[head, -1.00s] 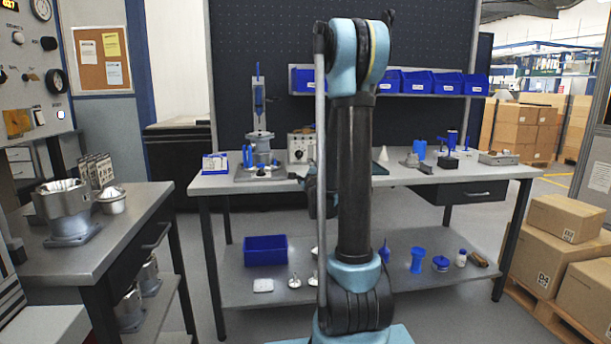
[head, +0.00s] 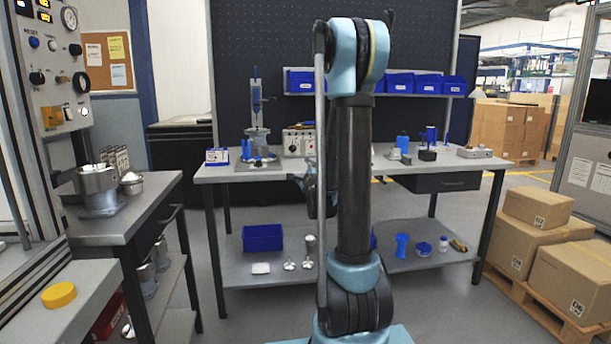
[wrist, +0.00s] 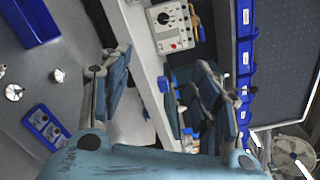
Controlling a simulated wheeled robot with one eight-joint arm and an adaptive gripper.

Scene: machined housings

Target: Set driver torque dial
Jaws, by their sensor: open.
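A pale control box with a dark round dial (wrist: 164,18) stands on the workbench; I take it for the driver's controller. It shows at the top of the wrist view, turned sideways, and in the head view the box (head: 297,142) stands just left of my arm, which may cover part of it. The dial's setting is too small to read. My gripper (wrist: 163,65) is open, its two fingers spread and empty, with the box beyond them and apart. In the head view my gripper is mostly hidden behind my arm column.
The workbench (head: 225,174) holds a press stand (head: 256,115) left of the box and blue parts at right. Blue bins (head: 427,84) line the back rail. A side table (head: 150,195) stands left, cartons (head: 570,275) right. Floor shows between them.

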